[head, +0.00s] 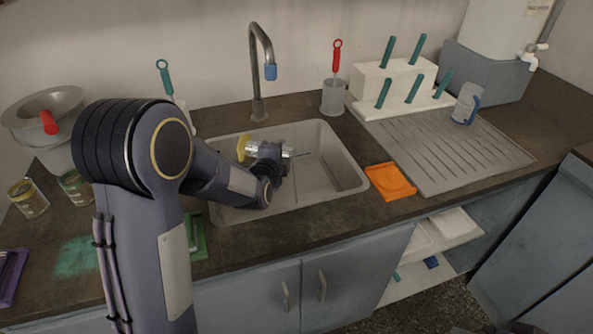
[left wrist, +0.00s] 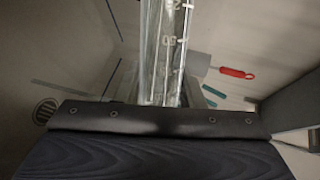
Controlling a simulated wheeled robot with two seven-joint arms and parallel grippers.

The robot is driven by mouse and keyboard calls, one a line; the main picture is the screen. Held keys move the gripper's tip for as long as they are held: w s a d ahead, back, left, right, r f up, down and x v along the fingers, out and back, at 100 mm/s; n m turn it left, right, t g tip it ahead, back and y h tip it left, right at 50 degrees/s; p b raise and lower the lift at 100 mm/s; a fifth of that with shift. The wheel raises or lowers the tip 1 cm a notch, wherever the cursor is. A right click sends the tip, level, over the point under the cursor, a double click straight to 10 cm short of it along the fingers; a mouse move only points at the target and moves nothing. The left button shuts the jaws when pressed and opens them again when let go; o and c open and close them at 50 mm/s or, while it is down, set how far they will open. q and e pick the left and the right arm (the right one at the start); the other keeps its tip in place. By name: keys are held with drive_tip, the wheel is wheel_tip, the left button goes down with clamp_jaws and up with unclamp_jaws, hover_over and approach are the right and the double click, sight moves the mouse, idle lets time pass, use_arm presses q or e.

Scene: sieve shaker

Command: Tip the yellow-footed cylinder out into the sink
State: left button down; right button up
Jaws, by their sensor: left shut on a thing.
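The clear cylinder (head: 288,152) with a yellow foot (head: 243,149) is held over the sink (head: 337,172). It lies nearly level, with its foot to the left and its other end to the right. My left gripper (head: 270,153) is shut on the cylinder's body. In the left wrist view the clear graduated cylinder (left wrist: 167,50) shows white markings, and its ends are out of the frame. I cannot tell whether anything is in it. My right gripper is not in view.
A tap (head: 256,70) stands behind the sink. A grey cup (head: 334,97) with a red-handled tool, a ribbed drainboard (head: 450,150) and an orange item (head: 390,181) are to the right.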

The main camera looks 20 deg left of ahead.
use_arm(q)
drive_tip(key=shift+d+r+m+p, duration=0.2)
drive_tip(key=shift+m+p, duration=0.2)
drive_tip(key=shift+p, duration=0.2)
idle(0.3)
